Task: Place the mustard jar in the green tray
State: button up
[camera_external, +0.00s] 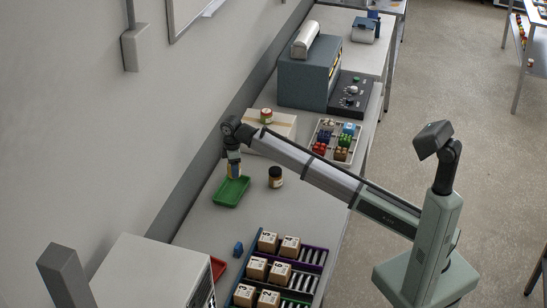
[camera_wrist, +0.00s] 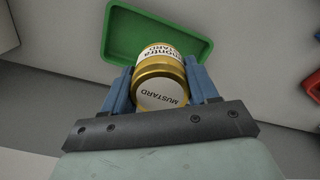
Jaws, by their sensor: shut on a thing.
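The mustard jar (camera_wrist: 160,88) has a gold lid with a white top reading MUSTARD and a pale label. My gripper (camera_wrist: 165,88) is shut on it, one blue finger on each side, in the wrist view. The green tray (camera_wrist: 117,25) lies just beyond the jar there, partly hidden behind it. In the external view my gripper (camera_external: 233,172) points down over the green tray (camera_external: 226,198), with the yellowish jar (camera_external: 233,172) between its fingers. The jar appears over or at the tray's back part; I cannot tell whether it touches the tray.
A dark jar with a light label (camera_external: 276,177) stands right of the tray. A cardboard box (camera_external: 283,128) with a red-lidded jar (camera_external: 266,116) lies behind. A rack of numbered boxes (camera_external: 279,272) and a red tray (camera_external: 217,267) are in front. Bare table lies between.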

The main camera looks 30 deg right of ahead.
aim_at(232, 192)
jog(key=shift+w+a+r+n, duration=0.2)
jog(key=shift+w+a+n, duration=0.1)
jog(key=shift+w+a, duration=0.3)
jog(key=shift+d+f, duration=0.15)
jog(key=shift+f, duration=4.9)
jog(key=shift+f, duration=0.1)
jog(key=o, duration=1.2)
notch_tip(232, 192, up, 12)
jog(key=shift+r, duration=0.15)
